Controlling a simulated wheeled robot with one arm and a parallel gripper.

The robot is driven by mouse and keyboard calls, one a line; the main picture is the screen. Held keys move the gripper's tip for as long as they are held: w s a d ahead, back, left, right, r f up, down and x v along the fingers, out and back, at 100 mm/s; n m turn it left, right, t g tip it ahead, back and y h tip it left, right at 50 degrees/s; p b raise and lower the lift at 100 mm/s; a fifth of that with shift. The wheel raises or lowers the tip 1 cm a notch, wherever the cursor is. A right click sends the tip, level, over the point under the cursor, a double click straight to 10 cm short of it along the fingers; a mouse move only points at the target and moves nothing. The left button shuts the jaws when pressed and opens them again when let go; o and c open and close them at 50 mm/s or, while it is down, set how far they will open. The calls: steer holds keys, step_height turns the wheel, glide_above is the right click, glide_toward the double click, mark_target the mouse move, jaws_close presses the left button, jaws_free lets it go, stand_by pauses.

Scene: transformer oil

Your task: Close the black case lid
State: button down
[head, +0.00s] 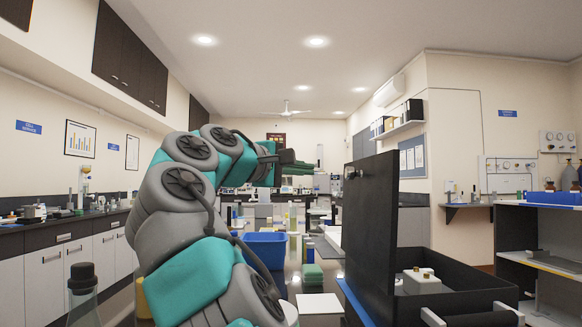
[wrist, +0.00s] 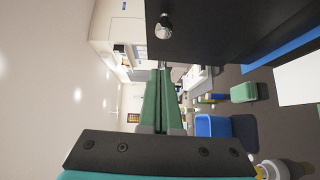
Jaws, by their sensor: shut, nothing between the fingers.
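The black case (head: 470,300) stands at the lower right in the head view, with its lid (head: 372,215) raised upright along its left side. A white block with small knobs (head: 421,281) sits inside the case. In the wrist view the dark lid (wrist: 240,28) fills the upper right, with a round shiny knob (wrist: 165,25) near its edge. My gripper (head: 312,168) is shut and empty, to the left of the lid's upper part. Its green fingers (wrist: 160,72) lie together in the wrist view, and the lid appears apart from them.
A blue bin (head: 265,250) stands on the bench behind my arm. A glass flask with a black stopper (head: 82,300) is at the lower left. Shelving (head: 535,235) stands at the right.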

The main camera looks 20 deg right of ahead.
steer(key=d+b, duration=0.1)
steer(key=d, duration=0.6)
steer(key=shift+w+d, duration=0.25)
steer(key=shift+w, duration=0.2)
steer(key=shift+s+b, duration=0.1)
steer(key=shift+b, duration=0.2)
